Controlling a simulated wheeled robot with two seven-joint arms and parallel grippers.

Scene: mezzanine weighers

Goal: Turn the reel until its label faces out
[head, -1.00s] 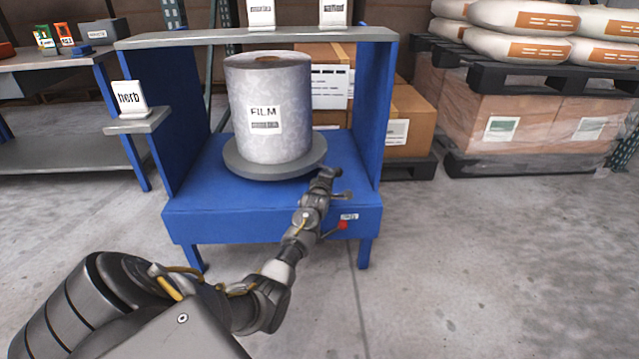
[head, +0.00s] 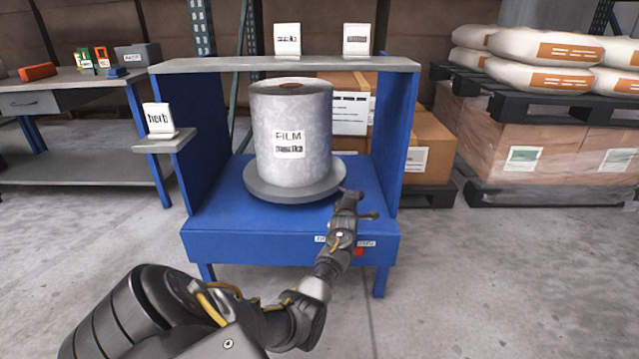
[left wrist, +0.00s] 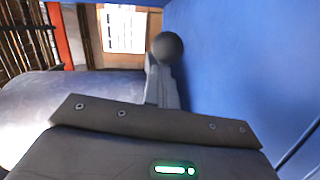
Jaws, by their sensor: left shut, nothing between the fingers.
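The reel (head: 291,110) is a pale grey upright cylinder with a white FILM label (head: 289,145) on its side, turned toward the head camera. It stands on a round grey turntable (head: 262,193) on a blue stand. My left gripper (head: 350,197) is at the turntable's front right edge, shut and empty. In the left wrist view its fingers (left wrist: 157,85) reach toward a dark round knob (left wrist: 168,47); I cannot tell whether they touch it. A pale curved surface fills the left of that view. My right gripper is not in view.
The blue stand (head: 290,243) has side panels and a grey top shelf (head: 230,65) with two small signs. A red button (head: 359,252) is on its front. A herb sign (head: 158,118) stands on a side ledge. Pallets with sacks (head: 545,75) are at right. The floor in front is clear.

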